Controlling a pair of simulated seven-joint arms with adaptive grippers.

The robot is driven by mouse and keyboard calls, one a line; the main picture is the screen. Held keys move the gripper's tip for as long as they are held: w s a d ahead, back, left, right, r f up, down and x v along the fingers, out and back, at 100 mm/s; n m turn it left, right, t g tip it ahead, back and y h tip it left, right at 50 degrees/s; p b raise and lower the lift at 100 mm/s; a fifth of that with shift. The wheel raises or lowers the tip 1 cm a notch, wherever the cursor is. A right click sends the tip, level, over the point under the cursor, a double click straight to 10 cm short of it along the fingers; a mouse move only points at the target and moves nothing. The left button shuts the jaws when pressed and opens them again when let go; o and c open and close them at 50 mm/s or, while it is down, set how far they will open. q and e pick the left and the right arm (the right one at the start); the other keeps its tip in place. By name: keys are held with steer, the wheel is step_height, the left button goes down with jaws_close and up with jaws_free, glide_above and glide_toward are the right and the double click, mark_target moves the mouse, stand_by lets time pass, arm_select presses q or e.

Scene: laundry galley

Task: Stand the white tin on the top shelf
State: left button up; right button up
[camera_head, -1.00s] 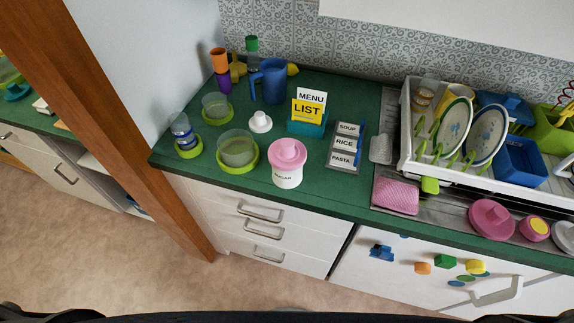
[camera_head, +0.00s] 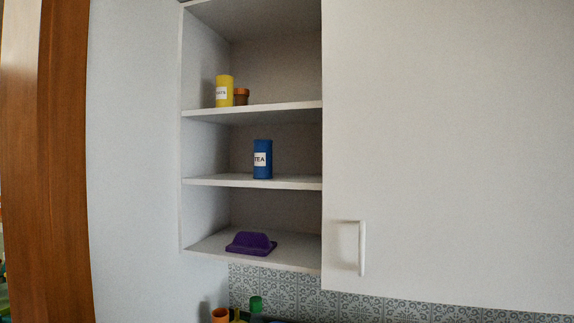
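The open shelf unit shows on the wall in the head view. Its top shelf (camera_head: 255,107) holds a yellow tin (camera_head: 224,91) with a white label and a small brown jar (camera_head: 241,96) with an orange-brown lid, both at the left. The middle shelf (camera_head: 300,182) holds a blue tin (camera_head: 262,159) labelled TEA. The lowest shelf (camera_head: 215,248) holds a purple holder-like item (camera_head: 251,243). No white tin shows in the current view. Neither of my grippers is in view.
The right part of the top shelf is bare. A closed cupboard door (camera_head: 440,150) with a white handle (camera_head: 361,248) adjoins the shelves on the right. A wooden post (camera_head: 62,160) stands at the left. Tops of counter items, including an orange cup (camera_head: 219,315), show at the bottom.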

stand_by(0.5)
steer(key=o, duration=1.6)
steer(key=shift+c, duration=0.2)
